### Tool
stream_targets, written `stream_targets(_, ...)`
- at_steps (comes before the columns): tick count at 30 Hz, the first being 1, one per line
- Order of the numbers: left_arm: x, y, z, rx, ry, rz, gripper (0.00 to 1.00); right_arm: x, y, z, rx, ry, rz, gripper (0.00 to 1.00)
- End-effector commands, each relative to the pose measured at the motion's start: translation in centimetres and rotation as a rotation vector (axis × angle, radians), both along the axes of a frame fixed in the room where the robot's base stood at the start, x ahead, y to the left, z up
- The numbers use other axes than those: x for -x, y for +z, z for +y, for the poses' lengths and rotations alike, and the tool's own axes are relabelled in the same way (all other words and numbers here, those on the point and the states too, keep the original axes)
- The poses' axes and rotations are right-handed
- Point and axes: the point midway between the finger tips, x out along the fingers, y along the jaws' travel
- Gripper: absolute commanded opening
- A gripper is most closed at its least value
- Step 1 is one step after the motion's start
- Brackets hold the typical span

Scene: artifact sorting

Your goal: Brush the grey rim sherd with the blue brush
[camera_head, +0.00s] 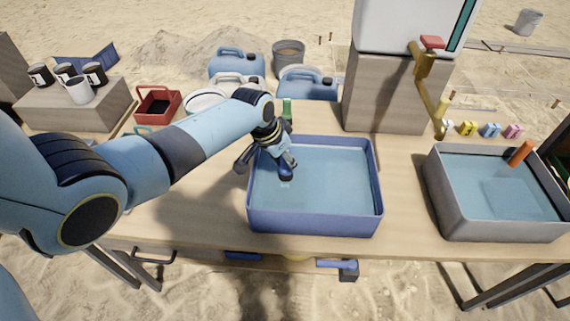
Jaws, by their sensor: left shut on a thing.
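My left gripper (284,160) reaches over the left part of a blue basin of water (314,222). It is shut on a small dark blue thing, which looks like the blue brush (287,174), pointing down toward the water. Its lower end is at or near the water surface; I cannot tell if it touches anything. I cannot make out the grey rim sherd in this view. My right gripper is not in view.
A grey basin (490,224) with water and an orange-handled thing (521,152) stands at the right. A brass tap (424,80) stands behind, between the basins. A red crate (157,104) and blue jerrycans (236,63) are at the back. Table between basins is clear.

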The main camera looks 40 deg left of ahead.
Motion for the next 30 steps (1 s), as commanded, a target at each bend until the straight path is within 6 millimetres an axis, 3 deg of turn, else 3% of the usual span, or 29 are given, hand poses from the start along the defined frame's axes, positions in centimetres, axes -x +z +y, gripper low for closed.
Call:
stream_targets(5,-0.3,-0.2,0.3,-0.001,0.000,0.005,0.00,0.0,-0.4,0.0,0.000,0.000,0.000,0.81)
stream_targets(19,1.9,0.1,-1.0,0.000,0.000,0.005,0.00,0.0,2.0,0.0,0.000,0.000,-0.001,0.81)
stream_targets(30,0.2,-0.2,0.0,-0.002,-0.001,0.003,0.00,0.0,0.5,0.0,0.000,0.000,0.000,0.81)
